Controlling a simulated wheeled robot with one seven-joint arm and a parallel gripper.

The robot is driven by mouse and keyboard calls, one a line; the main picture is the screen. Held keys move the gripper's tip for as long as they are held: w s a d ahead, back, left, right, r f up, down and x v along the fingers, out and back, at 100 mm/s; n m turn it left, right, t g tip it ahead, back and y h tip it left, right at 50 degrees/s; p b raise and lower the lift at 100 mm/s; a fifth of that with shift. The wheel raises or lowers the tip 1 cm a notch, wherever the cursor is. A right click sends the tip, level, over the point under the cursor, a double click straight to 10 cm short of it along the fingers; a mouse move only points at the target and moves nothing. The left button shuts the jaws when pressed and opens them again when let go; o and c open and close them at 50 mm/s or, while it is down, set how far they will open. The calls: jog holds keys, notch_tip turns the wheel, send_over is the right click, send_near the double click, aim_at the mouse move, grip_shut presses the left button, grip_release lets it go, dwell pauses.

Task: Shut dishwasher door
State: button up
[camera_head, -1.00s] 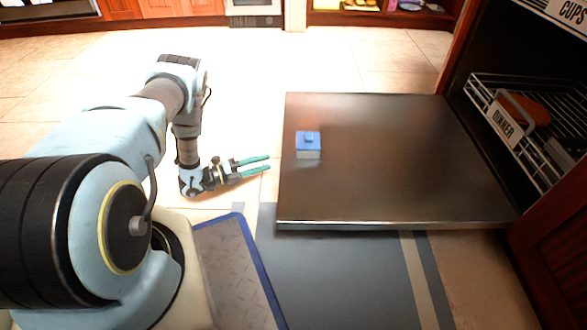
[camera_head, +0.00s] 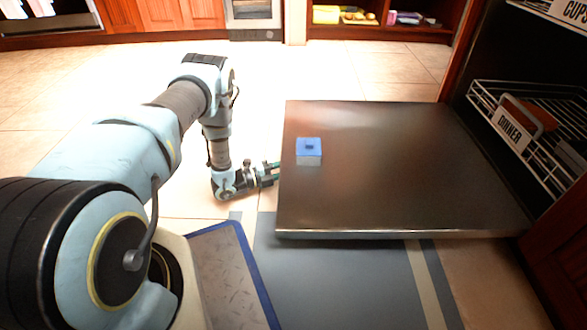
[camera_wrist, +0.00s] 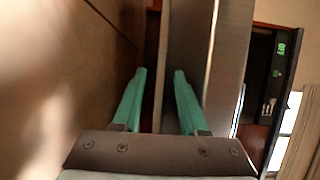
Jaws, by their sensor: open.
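The dishwasher door (camera_head: 400,180) lies open and flat, a dark metal panel reaching out from the dishwasher opening on the right. It also shows in the wrist view (camera_wrist: 226,70), running ahead of the fingers on the right side. My gripper (camera_head: 272,172) is at the door's left outer edge, low down, with its fingertips partly hidden by the door. In the wrist view my gripper (camera_wrist: 160,75) has its two green fingers apart with nothing clearly held between them. I cannot tell whether a finger touches the door.
A grey mat (camera_head: 340,280) lies below the door. Tiled floor (camera_head: 330,65) beyond it is clear.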

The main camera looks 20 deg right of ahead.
grip_shut()
dwell(1.4)
